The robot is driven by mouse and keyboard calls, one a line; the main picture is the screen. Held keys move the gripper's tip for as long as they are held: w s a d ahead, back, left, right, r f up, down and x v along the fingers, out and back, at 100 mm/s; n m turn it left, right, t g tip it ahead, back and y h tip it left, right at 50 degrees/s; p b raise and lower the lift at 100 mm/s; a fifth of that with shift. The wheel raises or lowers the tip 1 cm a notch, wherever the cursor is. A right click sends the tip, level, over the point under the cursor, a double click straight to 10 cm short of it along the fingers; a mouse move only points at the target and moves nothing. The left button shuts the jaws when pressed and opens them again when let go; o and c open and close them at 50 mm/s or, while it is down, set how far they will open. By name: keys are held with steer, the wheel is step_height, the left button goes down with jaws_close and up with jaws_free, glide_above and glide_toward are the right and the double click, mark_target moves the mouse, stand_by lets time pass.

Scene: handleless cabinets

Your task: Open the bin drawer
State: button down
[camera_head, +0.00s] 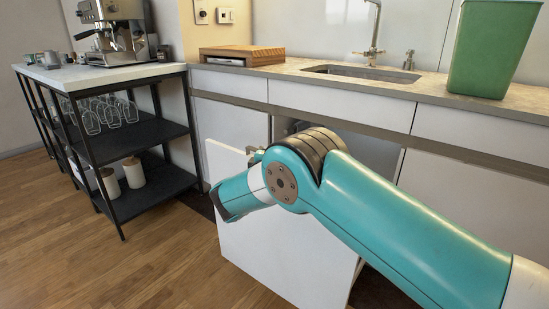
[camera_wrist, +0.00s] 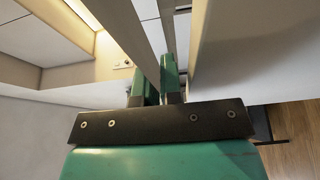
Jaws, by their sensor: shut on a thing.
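The bin drawer is pulled out from the base cabinet under the sink. Its white front (camera_head: 285,255) stands well ahead of the cabinet face in the head view, at the lower middle. My gripper (camera_wrist: 160,80) is shut on the upper edge of a pale panel, which runs between its two green fingers in the wrist view. I take this panel to be the drawer front. In the head view my teal arm hides most of the gripper and the inside of the drawer.
A black shelf rack (camera_head: 150,185) with a coffee machine (camera_head: 113,30) stands at the left. The counter holds a wooden box (camera_head: 240,54), a sink (camera_head: 365,73) and a green bin (camera_head: 492,48). Wooden floor (camera_head: 130,265) is clear at the lower left.

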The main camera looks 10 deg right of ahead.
steer(key=shift+s+a+f, duration=0.15)
steer(key=shift+s+a, duration=0.25)
steer(key=shift+s, duration=0.15)
steer(key=c, duration=1.6)
jaws_free()
steer(key=shift+o, duration=0.2)
steer(key=shift+a, duration=0.15)
steer(key=b+v, duration=1)
steer(key=v, duration=0.7)
steer(key=shift+s, duration=0.15)
